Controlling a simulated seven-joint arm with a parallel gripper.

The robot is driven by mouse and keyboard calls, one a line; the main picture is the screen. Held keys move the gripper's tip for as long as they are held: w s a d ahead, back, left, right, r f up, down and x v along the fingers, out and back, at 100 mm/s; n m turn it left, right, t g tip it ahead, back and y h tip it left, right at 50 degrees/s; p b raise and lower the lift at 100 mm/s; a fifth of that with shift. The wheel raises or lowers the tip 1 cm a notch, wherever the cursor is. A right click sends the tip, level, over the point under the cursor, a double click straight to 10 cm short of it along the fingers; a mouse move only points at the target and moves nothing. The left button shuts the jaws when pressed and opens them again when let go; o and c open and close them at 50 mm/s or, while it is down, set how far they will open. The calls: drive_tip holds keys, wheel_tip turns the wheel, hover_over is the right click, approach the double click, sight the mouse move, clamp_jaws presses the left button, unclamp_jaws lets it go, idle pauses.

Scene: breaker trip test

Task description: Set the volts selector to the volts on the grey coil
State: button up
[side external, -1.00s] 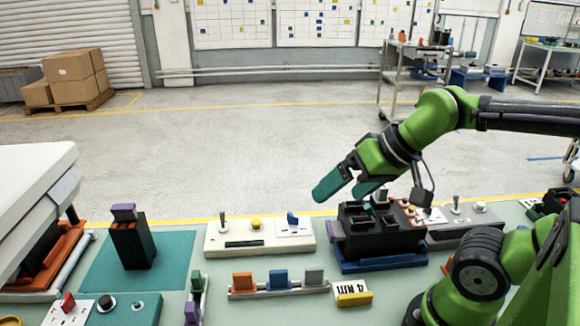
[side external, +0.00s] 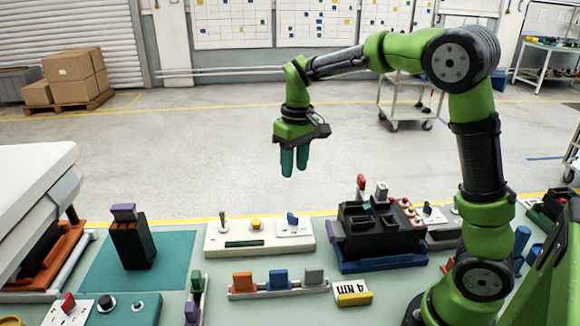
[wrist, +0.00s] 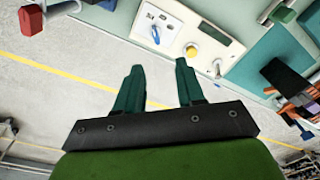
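A cream panel (side external: 216,244) stands mid-table in the side view. It carries a blue selector knob (side external: 293,219) on a white dial plate, a yellow button (side external: 257,224) and a lever. In the wrist view the blue knob (wrist: 156,35) shows at the top, beyond my fingers; its dial markings are too small to read. I take this knob to be the volts selector. A grey block (side external: 314,276), likely the grey coil, sits at the right end of a rack; no value on it is legible. My gripper (side external: 294,172) hangs above the panel, fingers down, open and empty.
A black box (side external: 352,236) on a blue base stands right of the panel. Orange (side external: 242,281) and blue (side external: 278,279) blocks share the rack in front. A black upright block (side external: 131,245) stands on a teal mat at the left. The air around my gripper is clear.

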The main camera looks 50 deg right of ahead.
sight(293, 215)
drive_tip(key=shift+n+g, duration=0.3)
drive_tip(key=shift+n, duration=0.4)
drive_tip(key=f, duration=1)
drive_tip(key=w+f, duration=0.1)
drive_tip(key=f, duration=0.4)
drive_tip(key=shift+d+f, duration=0.2)
drive_tip(key=shift+d, duration=0.15)
drive_tip(key=shift+c, duration=0.3)
clamp_jaws()
